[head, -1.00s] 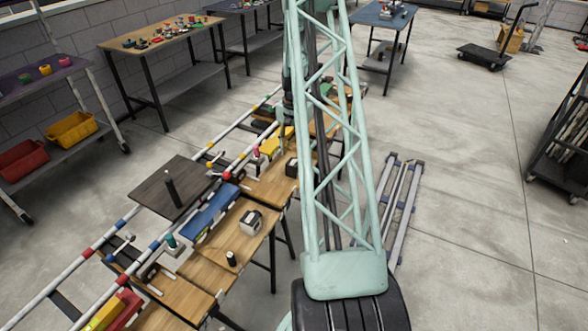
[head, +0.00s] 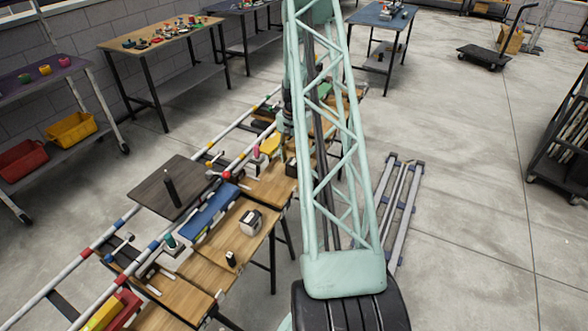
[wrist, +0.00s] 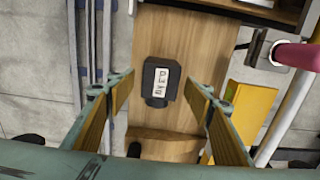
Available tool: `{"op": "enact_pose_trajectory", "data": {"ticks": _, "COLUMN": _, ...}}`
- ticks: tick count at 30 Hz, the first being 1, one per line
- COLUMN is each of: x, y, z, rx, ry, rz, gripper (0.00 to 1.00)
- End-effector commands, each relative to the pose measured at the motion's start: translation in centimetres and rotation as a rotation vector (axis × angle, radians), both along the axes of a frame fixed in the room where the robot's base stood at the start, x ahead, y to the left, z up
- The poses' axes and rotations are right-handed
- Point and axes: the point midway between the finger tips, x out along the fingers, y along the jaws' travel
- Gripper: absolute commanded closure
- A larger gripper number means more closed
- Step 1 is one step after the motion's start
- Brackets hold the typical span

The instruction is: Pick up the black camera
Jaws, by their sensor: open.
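The black camera (wrist: 161,80) lies on a wooden board (wrist: 185,40) in the wrist view. It is a dark boxy body with a white lettered label on top and a short round stub at its lower edge. My gripper (wrist: 158,95) is open, with one finger to the left and one to the right of the camera, both apart from it. The height gap between fingers and camera is hard to judge. In the head view, a dark block (head: 290,168) beside my arm, partly hidden, appears to be the camera.
A yellow block (wrist: 253,108) stands close to the right finger. Grey rails (wrist: 97,40) run on the floor at left.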

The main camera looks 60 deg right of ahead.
Motion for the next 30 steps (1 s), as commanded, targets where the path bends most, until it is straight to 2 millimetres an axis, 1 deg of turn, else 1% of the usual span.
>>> {"op": "enact_pose_trajectory", "data": {"ticks": 3, "x": 0.01, "y": -0.02, "z": -0.77, "rx": 0.0, "ry": 0.0, "rz": 0.0, "gripper": 0.52}}
{"op": "enact_pose_trajectory", "data": {"ticks": 6, "x": 0.01, "y": -0.03, "z": -1.0, "rx": -0.001, "ry": 0.0, "rz": 0.0, "gripper": 0.52}}
{"op": "enact_pose_trajectory", "data": {"ticks": 22, "x": 0.0, "y": -0.02, "z": -1.02, "rx": -0.001, "ry": 0.0, "rz": 0.0, "gripper": 0.52}}
{"op": "enact_pose_trajectory", "data": {"ticks": 23, "x": 0.0, "y": -0.02, "z": -1.02, "rx": -0.001, "ry": 0.0, "rz": 0.0, "gripper": 0.54}}
{"op": "enact_pose_trajectory", "data": {"ticks": 30, "x": 0.0, "y": -0.02, "z": -1.02, "rx": -0.001, "ry": 0.0, "rz": 0.0, "gripper": 0.76}}
